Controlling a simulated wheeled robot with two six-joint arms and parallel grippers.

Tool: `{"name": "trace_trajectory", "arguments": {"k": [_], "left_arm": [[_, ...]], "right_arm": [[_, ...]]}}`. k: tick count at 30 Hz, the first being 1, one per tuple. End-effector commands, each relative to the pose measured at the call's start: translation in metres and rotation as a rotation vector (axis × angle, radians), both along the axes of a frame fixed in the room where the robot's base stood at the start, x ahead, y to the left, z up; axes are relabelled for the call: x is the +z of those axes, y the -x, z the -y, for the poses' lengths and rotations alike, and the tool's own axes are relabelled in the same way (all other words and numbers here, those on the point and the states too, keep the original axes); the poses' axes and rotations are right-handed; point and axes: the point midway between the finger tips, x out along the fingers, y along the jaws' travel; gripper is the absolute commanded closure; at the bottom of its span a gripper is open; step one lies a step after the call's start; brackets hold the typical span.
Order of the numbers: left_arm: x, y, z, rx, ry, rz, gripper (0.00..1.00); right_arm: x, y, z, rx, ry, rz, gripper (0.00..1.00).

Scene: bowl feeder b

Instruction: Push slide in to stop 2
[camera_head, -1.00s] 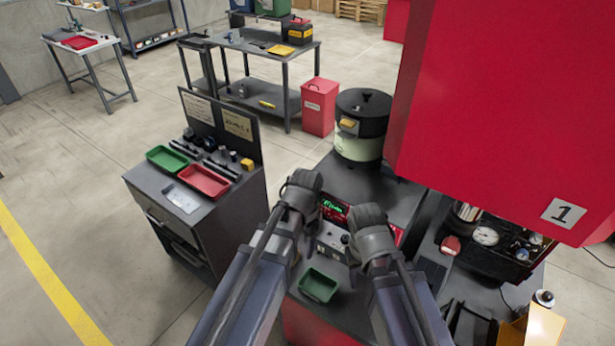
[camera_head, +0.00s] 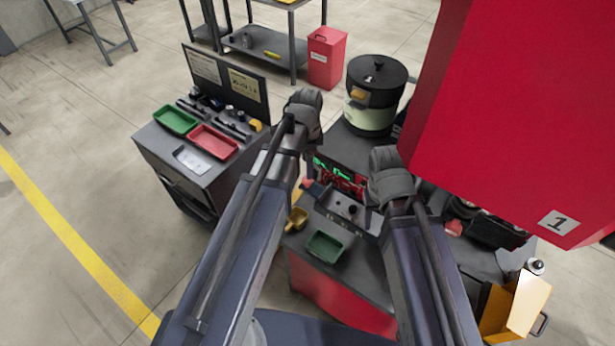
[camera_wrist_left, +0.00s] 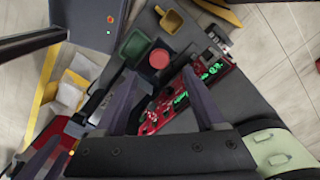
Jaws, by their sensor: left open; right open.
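The slide cannot be made out for certain in either view. A control unit (camera_head: 343,207) with a red board and green lit display (camera_head: 340,176) stands between my arms; the display also shows in the left wrist view (camera_wrist_left: 211,70). The bowl feeder (camera_head: 372,100), with a black lid and pale green base, is behind it. My left gripper (camera_head: 306,112) is left of the display, its fingers hidden in the head view. In the left wrist view its fingers (camera_wrist_left: 163,98) are apart and empty, above the red board. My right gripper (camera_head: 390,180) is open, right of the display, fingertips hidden.
A green tray (camera_head: 325,248) and a yellow scoop (camera_head: 297,219) lie on the bench front. A red cabinet (camera_head: 500,110) marked 1 overhangs at right. A yellow bin (camera_head: 518,305) is at lower right. A grey cart (camera_head: 175,165) with trays stands left; floor between is clear.

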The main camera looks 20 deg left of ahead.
Motion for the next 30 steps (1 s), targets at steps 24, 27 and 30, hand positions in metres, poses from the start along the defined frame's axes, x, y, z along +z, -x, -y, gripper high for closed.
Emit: {"name": "trace_trajectory", "arguments": {"k": [24,27,30], "left_arm": [[-0.065,0.0,0.0,0.001,0.0,0.001,0.29],[-0.065,0.0,0.0,0.001,0.0,0.001,0.34],[-0.065,0.0,0.0,0.001,0.0,0.001,0.46]], "right_arm": [[-0.065,-0.001,0.0,0.022,0.001,0.001,0.5],[-0.065,-0.001,0.0,0.022,0.001,0.001,0.5],[-0.065,-0.001,0.0,0.022,0.001,0.001,0.5]]}}
